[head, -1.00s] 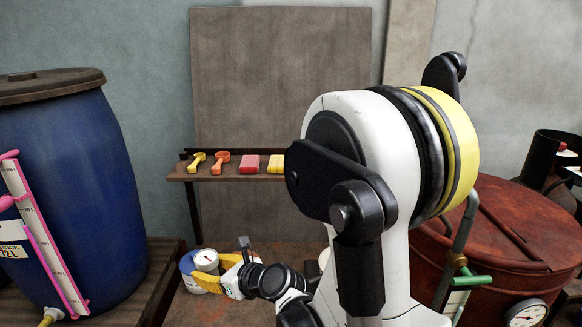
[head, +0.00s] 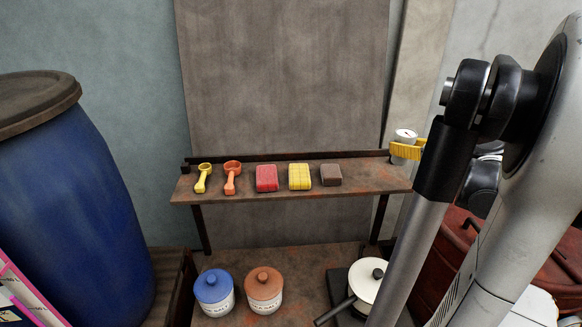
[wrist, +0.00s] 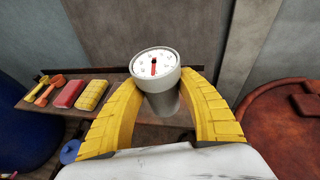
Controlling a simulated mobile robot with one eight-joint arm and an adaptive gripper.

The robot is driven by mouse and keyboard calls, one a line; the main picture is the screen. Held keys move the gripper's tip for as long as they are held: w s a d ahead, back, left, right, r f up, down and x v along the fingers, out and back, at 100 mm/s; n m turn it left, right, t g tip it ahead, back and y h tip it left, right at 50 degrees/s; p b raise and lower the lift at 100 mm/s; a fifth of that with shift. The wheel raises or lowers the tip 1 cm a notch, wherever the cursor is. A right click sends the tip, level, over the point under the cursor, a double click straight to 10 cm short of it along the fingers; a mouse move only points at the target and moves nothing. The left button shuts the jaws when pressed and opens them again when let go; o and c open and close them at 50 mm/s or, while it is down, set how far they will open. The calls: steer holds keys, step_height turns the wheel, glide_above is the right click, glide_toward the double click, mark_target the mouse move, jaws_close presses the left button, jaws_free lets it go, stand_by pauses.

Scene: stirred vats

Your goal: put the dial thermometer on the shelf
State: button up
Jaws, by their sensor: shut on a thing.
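The dial thermometer (wrist: 156,70) has a white round face with a red needle and a grey body. My gripper (wrist: 158,92) is shut on it, with yellow fingers on both sides of the body, and the dial faces up. In the head view the dial thermometer (head: 405,136) is at the right end of the shelf (head: 215,187), above its surface level, and my gripper (head: 405,149) is partly hidden by my arm. I cannot tell whether the thermometer is over the shelf or just past its end.
Below are a blue jar (head: 214,291), a brown-lidded jar (head: 264,290) and a pan (head: 368,281).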

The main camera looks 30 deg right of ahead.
steer(key=shift+s+d, duration=0.1)
steer(key=shift+d, duration=0.7)
steer(key=w+a+f, duration=0.1)
steer(key=w+f, duration=0.1)
steer(key=w, duration=0.1)
steer(key=w+a+f+b, duration=0.1)
steer(key=w+f, duration=0.1)
steer(key=w, duration=0.2)
steer(key=w+a+f+b, duration=0.1)
steer(key=w+a+f, duration=0.1)
steer(key=w, duration=0.1)
steer(key=shift+w+f, duration=0.3)
steer(key=shift+f, duration=0.1)
step_height(320, 180, down, 4)
steer(key=shift+d+b, duration=0.1)
steer(key=shift+b, duration=0.7)
steer(key=shift+r, duration=0.1)
steer(key=o, duration=0.8)
steer(key=shift+f, duration=0.25)
steer(key=o, duration=0.5)
steer(key=shift+c, duration=0.2)
steer(key=shift+r, duration=0.1)
